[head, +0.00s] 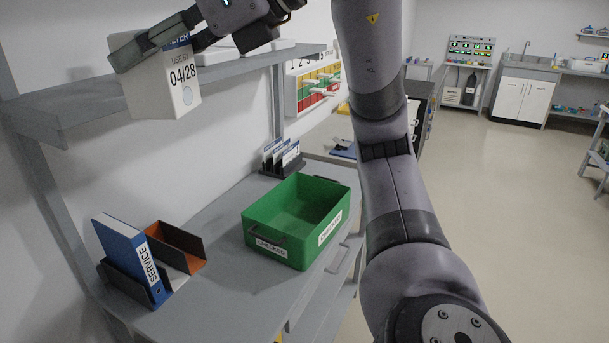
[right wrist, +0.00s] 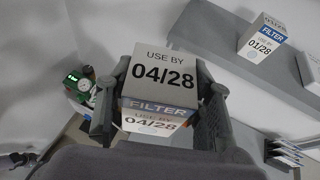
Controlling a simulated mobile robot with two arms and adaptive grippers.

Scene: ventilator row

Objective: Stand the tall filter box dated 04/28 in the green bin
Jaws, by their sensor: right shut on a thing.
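The white filter box (head: 163,92) reading "USE BY 04/28" is at the upper left of the head view, in the air by the wall shelf. Its date also shows large on the box (right wrist: 165,70) in the right wrist view. My right gripper (head: 160,48) is shut on it, with one finger on each side in the wrist view (right wrist: 160,108). The green bin (head: 261,229) stands on the grey counter, lower and to the right of the box. Its visible inside is empty, and it has white labels on its outer walls.
Another filter box (right wrist: 258,40), dated 01/28, stands on the grey shelf (right wrist: 225,72). On the counter (head: 212,268), a blue service binder (head: 127,255) in a holder stands left of the bin. A small card rack (head: 282,158) is behind the bin.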

